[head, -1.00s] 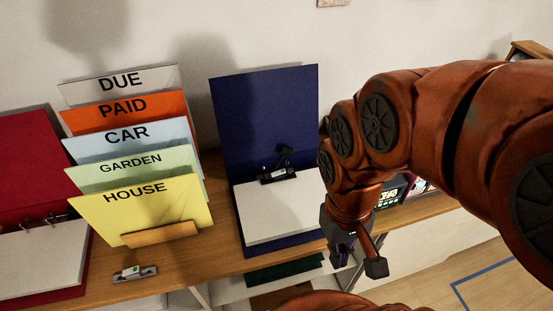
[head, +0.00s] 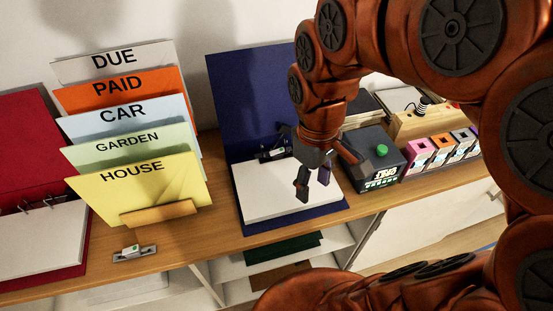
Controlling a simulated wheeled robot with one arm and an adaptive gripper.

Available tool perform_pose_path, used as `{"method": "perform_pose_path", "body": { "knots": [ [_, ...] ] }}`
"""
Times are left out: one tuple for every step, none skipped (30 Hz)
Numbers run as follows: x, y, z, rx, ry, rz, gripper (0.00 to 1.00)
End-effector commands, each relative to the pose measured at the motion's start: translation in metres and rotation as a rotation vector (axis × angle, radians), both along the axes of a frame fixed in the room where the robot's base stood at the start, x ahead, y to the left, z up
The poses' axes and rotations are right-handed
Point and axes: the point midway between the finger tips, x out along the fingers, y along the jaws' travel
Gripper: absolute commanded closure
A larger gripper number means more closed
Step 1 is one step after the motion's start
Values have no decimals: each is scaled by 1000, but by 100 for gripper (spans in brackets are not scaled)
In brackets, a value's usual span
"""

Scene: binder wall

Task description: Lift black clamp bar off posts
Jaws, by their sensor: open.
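The black clamp bar (head: 271,154) lies across the back edge of the white paper stack (head: 262,193) in the open blue binder (head: 243,93). Its right part and the posts are largely hidden behind my gripper. My gripper (head: 314,190) is open and empty, pointing down over the right part of the paper, in front and to the right of the clamp bar. The height of its fingertips above the paper is hard to tell.
Left stand labelled folders (head: 140,185), a small metal stapler-like item (head: 134,252) and a red binder (head: 45,240). Right of the blue binder are a dark box with a green button (head: 375,155) and several coloured boxes (head: 440,150).

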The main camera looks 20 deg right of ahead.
Motion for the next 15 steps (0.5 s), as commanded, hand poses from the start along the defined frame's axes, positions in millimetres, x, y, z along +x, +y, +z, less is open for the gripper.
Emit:
{"method": "perform_pose_path", "body": {
  "knots": [
    [17,2,-9,8,-6,59,48],
    [26,2,-11,12,-8,95,48],
    [37,3,-15,18,-12,143,48],
    [45,4,-17,22,-17,178,48],
    [54,5,-20,27,-21,213,48],
    [66,6,-24,32,-26,261,48],
    [75,6,-27,36,-29,297,48],
    [83,7,-30,41,-33,332,48],
    [95,8,-34,46,-38,377,48],
    [104,9,-38,49,-41,411,48],
    [113,9,-41,52,-46,445,48],
    [124,10,-46,55,-50,489,48],
    [132,10,-50,57,-53,523,48],
    [141,10,-54,60,-57,556,48],
    [153,11,-59,62,-63,601,48]
  ]
}}
